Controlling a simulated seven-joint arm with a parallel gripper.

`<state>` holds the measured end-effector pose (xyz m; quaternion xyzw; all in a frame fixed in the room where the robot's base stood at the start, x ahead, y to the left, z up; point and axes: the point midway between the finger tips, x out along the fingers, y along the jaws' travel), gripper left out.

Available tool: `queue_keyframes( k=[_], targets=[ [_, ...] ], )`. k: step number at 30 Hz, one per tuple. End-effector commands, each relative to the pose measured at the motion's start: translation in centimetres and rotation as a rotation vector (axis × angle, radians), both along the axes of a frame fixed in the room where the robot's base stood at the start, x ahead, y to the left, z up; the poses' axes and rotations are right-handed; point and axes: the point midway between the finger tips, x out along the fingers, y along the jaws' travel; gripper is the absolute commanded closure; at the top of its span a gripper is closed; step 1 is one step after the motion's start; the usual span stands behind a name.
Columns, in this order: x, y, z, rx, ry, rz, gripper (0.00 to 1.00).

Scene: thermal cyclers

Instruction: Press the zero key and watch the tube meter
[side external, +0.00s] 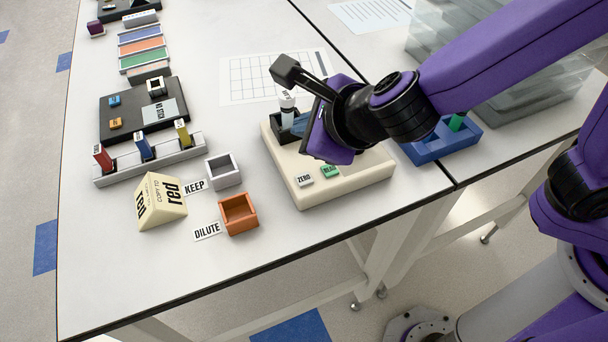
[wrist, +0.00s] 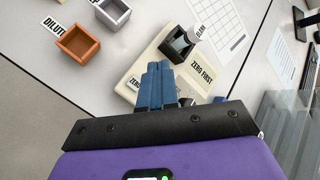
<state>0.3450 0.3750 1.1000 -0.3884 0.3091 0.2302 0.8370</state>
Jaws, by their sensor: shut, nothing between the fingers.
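The cream tube meter (side external: 352,182) stands near the front table edge. Its white ZERO key (side external: 304,180) and green READ key (side external: 330,171) are on the front left corner. A white-capped tube (side external: 287,101) stands in the meter's dark well (side external: 291,127); the well (wrist: 178,45) also shows in the wrist view. My gripper (wrist: 158,66) is shut and empty, its blue fingers together above the meter. It hangs behind the keys and apart from ZERO in the side view; its height is unclear. My wrist hides part of the meter, and no readout is visible.
The grey KEEP box (side external: 224,171) and orange DILUTE box (side external: 239,214) stand left of the meter, near a cream sign block (side external: 161,201). A rack (side external: 150,158) holds three tubes. A blue rack (side external: 440,145) stands right. A "ZERO FIRST" label (wrist: 201,70) is on the meter.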

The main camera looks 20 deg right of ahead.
Motion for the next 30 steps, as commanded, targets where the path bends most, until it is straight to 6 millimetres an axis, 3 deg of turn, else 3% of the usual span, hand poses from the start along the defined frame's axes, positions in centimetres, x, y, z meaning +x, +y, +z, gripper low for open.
queue_keyframes(
  k=[8,21,30],
  targets=[
    [0.0,-0.1,-1.7,-0.006,0.002,0.0,1.0],
    [0.0,-0.1,-7.1,-0.005,0.001,0.0,1.0],
    [0.0,-0.1,-8.7,-0.001,0.001,-0.002,1.0]
  ],
)
